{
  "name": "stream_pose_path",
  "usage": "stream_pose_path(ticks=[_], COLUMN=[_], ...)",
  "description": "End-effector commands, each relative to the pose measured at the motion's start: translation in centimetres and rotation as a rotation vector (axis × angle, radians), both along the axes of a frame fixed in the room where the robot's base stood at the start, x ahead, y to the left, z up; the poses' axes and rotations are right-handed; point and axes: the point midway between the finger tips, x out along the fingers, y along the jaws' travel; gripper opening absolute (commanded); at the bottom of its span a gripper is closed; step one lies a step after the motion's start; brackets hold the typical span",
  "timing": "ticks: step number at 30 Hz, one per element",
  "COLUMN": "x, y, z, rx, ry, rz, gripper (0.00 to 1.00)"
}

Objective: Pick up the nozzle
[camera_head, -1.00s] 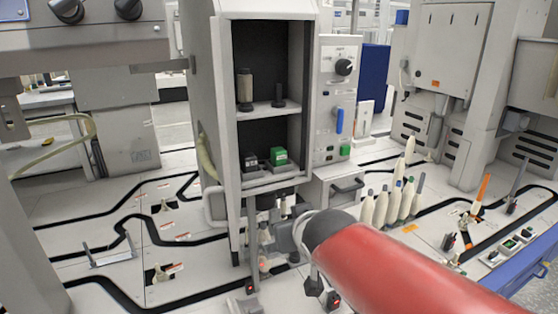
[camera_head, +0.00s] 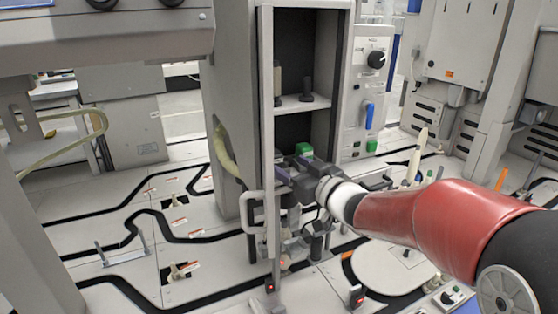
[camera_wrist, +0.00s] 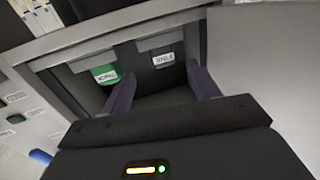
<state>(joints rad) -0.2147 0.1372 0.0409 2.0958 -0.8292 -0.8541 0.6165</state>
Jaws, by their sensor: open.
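My gripper (camera_head: 288,174) is at the lower compartment of the tall grey cabinet. In the wrist view its two dark fingers (camera_wrist: 162,76) are apart, with nothing seen held between them. Beyond the fingertips are a block with a green front and white label (camera_wrist: 104,74) and a dark block with a white label (camera_wrist: 163,59). The green block (camera_head: 304,149) also shows in the head view just behind my gripper. My gripper hides the dark block there. I cannot tell for sure which thing is the nozzle.
The cabinet (camera_head: 265,110) has side walls close around my gripper and an upper shelf (camera_head: 303,103). A pale cylinder (camera_head: 278,83) and a dark post (camera_head: 307,90) stand on that shelf. A pointed white cone (camera_head: 420,155) stands to the right. The worktop (camera_head: 110,230) at left has free room.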

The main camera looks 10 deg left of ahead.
Motion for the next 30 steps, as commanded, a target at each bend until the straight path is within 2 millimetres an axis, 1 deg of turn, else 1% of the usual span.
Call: stream_pose_path(ticks=[6,9,13,19,30], x=[1.9,2.8,3.2,3.2,3.2], y=[2.6,3.5,4.0,4.0,3.9], z=[0.7,0.6,0.6,0.6,0.6], rx=[0.0,-0.001,-0.001,-0.001,-0.001], ry=[0.001,0.001,-0.001,0.0,0.0], rz=[0.002,0.0,-0.002,-0.002,-0.003], gripper=[0.61,0.61,0.61,0.61,0.12])
